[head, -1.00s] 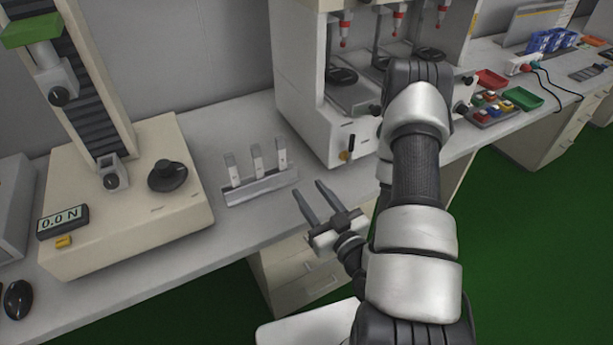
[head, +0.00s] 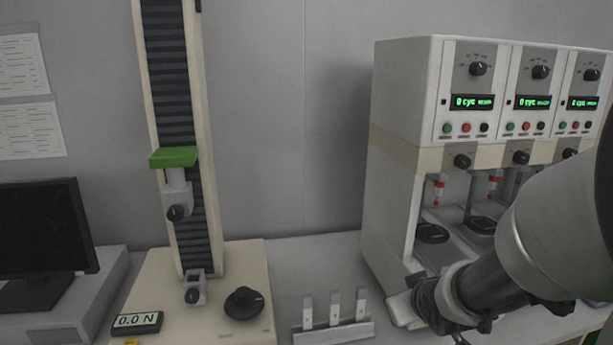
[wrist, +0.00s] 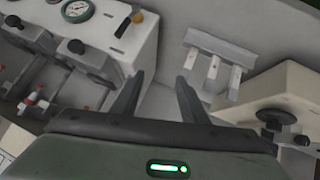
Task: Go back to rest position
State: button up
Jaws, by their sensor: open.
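My gripper (wrist: 155,97) is open in the wrist view, with its two dark fingers apart and nothing between them. Its fingers point toward the bench, between the multi-station machine and a small rack. In the head view my arm reaches in from the right edge, in front of the multi-station machine. The gripper's fingertips are not clear there, near the bottom edge.
The white multi-station machine (head: 398,140) with green displays stands at right, close behind my arm. A rack (head: 335,333) holds three pale strips. The force test stand (head: 215,300), reading 0.0 N, is at left, beside a dark monitor (head: 45,235).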

jog(key=s+a+r+m+g, duration=0.1)
jog(key=s+a+r, duration=0.1)
jog(key=s+r, duration=0.35)
jog(key=s+a+r+m+g+y, duration=0.1)
jog(key=s+a+r+g, duration=0.15)
jog(key=s, duration=0.55)
jog(key=s+a+r+m+g, duration=0.1)
jog(key=s+a+r, duration=0.2)
jog(key=s, duration=0.4)
notch_tip(320, 180, up, 15)
jog(key=p, duration=1.5)
jog(key=shift+w+d, duration=0.25)
jog(key=shift+d, duration=0.15)
jog(key=shift+t, duration=0.25)
